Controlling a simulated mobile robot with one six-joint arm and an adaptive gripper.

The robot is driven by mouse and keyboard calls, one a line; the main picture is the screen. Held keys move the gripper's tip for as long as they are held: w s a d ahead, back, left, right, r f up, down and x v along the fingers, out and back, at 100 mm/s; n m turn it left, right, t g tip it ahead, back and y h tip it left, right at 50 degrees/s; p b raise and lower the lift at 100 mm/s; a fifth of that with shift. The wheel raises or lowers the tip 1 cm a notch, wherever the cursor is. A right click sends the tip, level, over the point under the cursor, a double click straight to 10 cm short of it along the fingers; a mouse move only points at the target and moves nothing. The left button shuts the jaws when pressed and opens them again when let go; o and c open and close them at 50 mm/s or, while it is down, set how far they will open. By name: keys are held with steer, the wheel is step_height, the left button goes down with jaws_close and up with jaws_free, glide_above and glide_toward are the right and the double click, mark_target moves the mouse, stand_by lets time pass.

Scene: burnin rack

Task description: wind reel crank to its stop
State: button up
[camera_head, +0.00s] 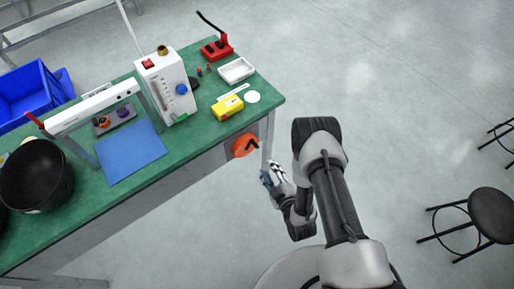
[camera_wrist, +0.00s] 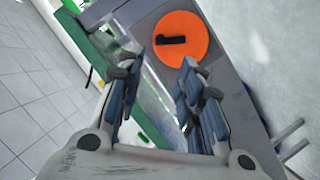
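The reel is an orange disc (camera_head: 245,146) on the front side of the green bench, near its right end. A small black crank (camera_head: 253,144) sits on its face. In the wrist view the orange disc (camera_wrist: 181,40) lies ahead, beyond the fingertips, and the black crank (camera_wrist: 171,40) shows left of its middle. My gripper (camera_wrist: 160,65) is open, with a clear gap between its fingers and nothing in it. In the head view my gripper (camera_head: 268,177) is below and right of the disc, apart from it.
The green bench top (camera_head: 205,140) carries a white box with a blue knob (camera_head: 165,85), a yellow device (camera_head: 228,107), a white tray (camera_head: 236,70) and a black bowl (camera_head: 36,176). A bench leg (camera_head: 269,130) stands right of the reel. A stool (camera_head: 492,214) is far right. Floor between is clear.

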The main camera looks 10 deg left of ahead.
mark_target(257, 148)
steer(key=b+x, duration=0.4)
steer(key=x, duration=1)
steer(key=shift+w+a+b, duration=0.15)
steer(key=shift+w+b, duration=0.15)
steer(key=shift+w, duration=0.1)
steer(key=shift+c, duration=0.3)
jaws_close()
